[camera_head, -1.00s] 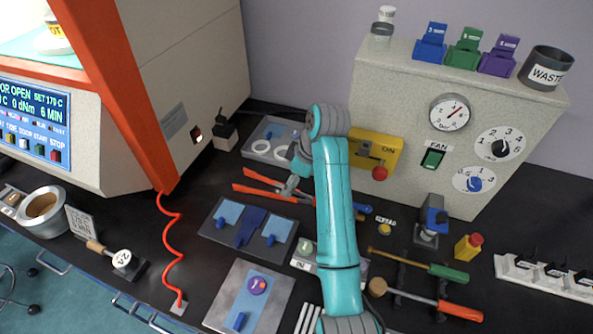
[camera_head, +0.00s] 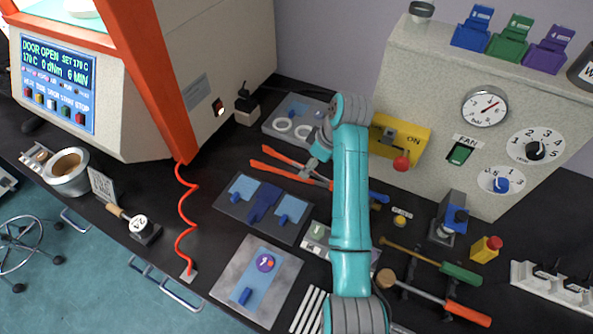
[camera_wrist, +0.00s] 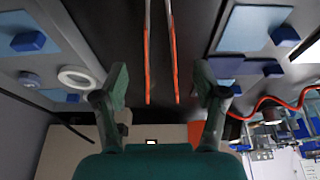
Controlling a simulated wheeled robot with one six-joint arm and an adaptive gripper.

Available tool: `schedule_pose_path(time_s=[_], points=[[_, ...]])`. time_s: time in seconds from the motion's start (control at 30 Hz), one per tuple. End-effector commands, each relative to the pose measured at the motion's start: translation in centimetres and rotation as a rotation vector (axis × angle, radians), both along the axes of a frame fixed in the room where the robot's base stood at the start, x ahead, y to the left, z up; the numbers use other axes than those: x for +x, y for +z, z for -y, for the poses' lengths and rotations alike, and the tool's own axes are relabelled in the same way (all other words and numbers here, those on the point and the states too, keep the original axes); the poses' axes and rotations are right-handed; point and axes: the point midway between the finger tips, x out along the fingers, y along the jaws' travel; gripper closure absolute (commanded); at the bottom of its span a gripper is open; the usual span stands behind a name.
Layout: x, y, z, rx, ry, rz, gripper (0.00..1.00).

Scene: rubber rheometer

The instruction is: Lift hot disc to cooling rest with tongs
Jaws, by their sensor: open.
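The tongs (camera_head: 288,166) lie on the black bench with two orange handles spread apart. They also show in the wrist view as two grey arms with orange grips (camera_wrist: 147,72). My gripper (camera_head: 316,160) is at the tongs in the head view. In the wrist view my gripper (camera_wrist: 161,85) is open, with a dark green fingertip on either side of the tongs' handles. I cannot tell whether it touches them. A white round piece (camera_head: 83,5) sits in the machine's open chamber, cut by the picture's edge. I cannot identify the hot disc surely. A slatted rack (camera_head: 308,312), perhaps the cooling rest, is partly hidden.
The machine (camera_head: 62,80) with an orange frame stands left; its screen reads DOOR OPEN. A grey tray (camera_head: 272,135) with white rings lies behind the tongs, and a plate with blue pads (camera_head: 240,208) in front. A control cabinet (camera_head: 440,100) stands right. A red coiled cord (camera_head: 185,225) hangs left.

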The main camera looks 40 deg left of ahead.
Motion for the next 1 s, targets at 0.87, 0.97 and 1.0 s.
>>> schedule_pose_path(time_s=[0.87,0.97,1.0], points=[[-0.4,-5.0,-1.7,-0.001,-0.001,0.001,0.29],[-0.4,-5.0,-1.7,-0.001,-0.001,0.001,0.46],[-0.4,-5.0,-1.7,-0.001,-0.001,0.001,0.56]])
